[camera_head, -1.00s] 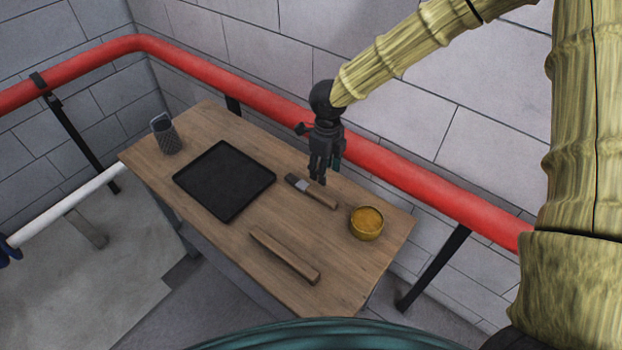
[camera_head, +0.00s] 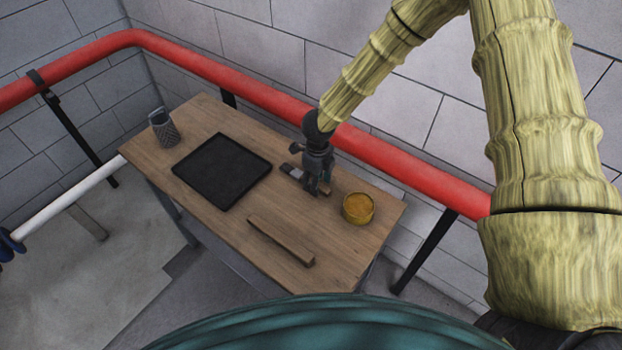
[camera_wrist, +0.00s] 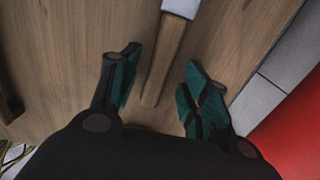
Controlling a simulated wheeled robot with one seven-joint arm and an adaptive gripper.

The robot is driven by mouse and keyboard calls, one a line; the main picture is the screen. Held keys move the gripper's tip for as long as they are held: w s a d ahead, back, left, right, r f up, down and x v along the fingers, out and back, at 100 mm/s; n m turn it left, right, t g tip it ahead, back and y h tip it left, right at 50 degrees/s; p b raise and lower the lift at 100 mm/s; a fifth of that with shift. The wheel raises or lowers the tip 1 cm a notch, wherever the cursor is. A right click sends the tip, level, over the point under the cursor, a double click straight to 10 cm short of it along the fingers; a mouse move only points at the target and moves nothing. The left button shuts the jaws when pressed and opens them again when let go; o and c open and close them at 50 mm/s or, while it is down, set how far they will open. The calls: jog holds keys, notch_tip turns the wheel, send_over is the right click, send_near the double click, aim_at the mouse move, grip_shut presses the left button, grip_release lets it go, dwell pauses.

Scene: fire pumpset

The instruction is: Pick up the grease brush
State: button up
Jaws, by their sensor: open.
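The grease brush (camera_head: 291,171) lies on the wooden table near its back edge, between the black tray and the yellow tin. In the head view my gripper (camera_head: 318,190) is down over its handle and hides part of it. In the wrist view the brush's wooden handle (camera_wrist: 166,58) runs between my open fingers (camera_wrist: 158,85), with a pale metal ferrule at the top of the picture. The fingers are apart from the handle on both sides. The bristles are out of the wrist view.
The wooden table (camera_head: 215,218) also holds a black tray (camera_head: 222,170), a grey grater-like holder (camera_head: 164,129), a wooden bar (camera_head: 281,240) and a round tin of yellow stuff (camera_head: 358,208). A red pipe (camera_head: 375,148) runs close behind the table, along the block wall.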

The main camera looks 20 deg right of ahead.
jog(key=shift+s, duration=0.35)
jog(key=shift+w+a+f, duration=0.1)
jog(key=shift+w+f, duration=0.25)
jog(key=shift+f, duration=0.05)
jog(key=shift+w, duration=0.1)
jog(key=shift+c, duration=1.1)
jog(key=shift+s+r, duration=0.15)
jog(key=shift+s, duration=0.1)
jog(key=c, duration=0.7)
grip_shut()
jog(key=shift+w, duration=0.15)
